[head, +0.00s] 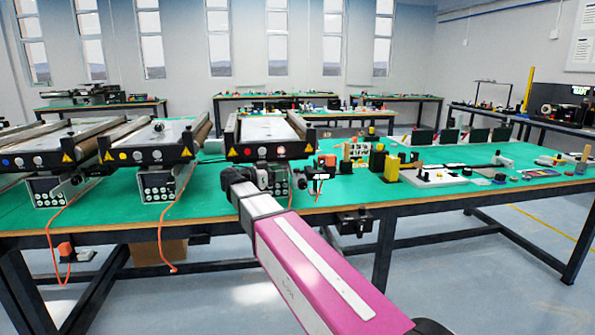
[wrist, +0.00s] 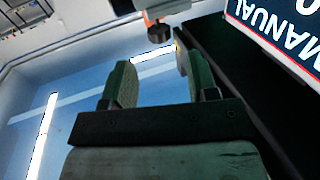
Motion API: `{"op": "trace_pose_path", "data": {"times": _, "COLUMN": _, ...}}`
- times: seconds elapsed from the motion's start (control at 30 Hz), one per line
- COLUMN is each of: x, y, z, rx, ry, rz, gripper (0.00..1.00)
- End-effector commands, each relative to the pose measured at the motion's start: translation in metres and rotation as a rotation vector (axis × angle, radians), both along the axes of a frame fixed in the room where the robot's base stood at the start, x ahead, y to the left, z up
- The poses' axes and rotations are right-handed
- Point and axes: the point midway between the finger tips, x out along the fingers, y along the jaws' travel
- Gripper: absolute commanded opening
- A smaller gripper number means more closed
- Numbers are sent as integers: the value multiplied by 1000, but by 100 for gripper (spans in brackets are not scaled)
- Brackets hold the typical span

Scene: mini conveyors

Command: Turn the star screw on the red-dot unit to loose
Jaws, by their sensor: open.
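In the head view, the nearest unit in front of my arm is a mini conveyor (head: 268,128) with a dark front panel. Small round marks show on that panel, one looking red, but they are too small to be sure. My gripper (head: 288,181) is at its front, below the panel, partly hidden by my arm. In the wrist view my gripper (wrist: 158,80) is open, with nothing between its fingers. A dark round knob (wrist: 159,34), possibly the star screw, is beyond the fingertips, apart from them, below a pale part with an orange piece. Its star shape is not clear.
A dark panel with a "MANUAL" label (wrist: 285,35) lies close on the right in the wrist view. Two more conveyors (head: 150,135) stand to the left, with orange cables hanging. Small parts and a yellow block (head: 391,168) crowd the green table (head: 340,192) to the right.

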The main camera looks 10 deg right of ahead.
Motion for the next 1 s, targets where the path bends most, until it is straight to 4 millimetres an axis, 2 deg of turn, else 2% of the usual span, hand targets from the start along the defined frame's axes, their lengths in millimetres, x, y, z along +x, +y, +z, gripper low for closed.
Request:
{"op": "trace_pose_path", "data": {"times": 0.03, "x": 2, "y": -10, "z": 0, "rx": 0, "ry": 1, "rz": -2, "gripper": 54}}
{"op": "trace_pose_path", "data": {"times": 0.2, "x": 10, "y": -39, "z": 0, "rx": 1, "ry": 1, "rz": -1, "gripper": 54}}
{"op": "trace_pose_path", "data": {"times": 0.4, "x": 16, "y": -61, "z": 0, "rx": 0, "ry": 2, "rz": 0, "gripper": 54}}
{"op": "trace_pose_path", "data": {"times": 0.6, "x": 19, "y": -69, "z": -1, "rx": 1, "ry": 2, "rz": 1, "gripper": 54}}
{"op": "trace_pose_path", "data": {"times": 0.83, "x": 19, "y": -69, "z": -1, "rx": 1, "ry": 2, "rz": 1, "gripper": 54}}
{"op": "trace_pose_path", "data": {"times": 0.87, "x": 19, "y": -69, "z": -1, "rx": 1, "ry": 2, "rz": 1, "gripper": 51}}
{"op": "trace_pose_path", "data": {"times": 1.0, "x": 19, "y": -69, "z": -1, "rx": 1, "ry": 2, "rz": 1, "gripper": 5}}
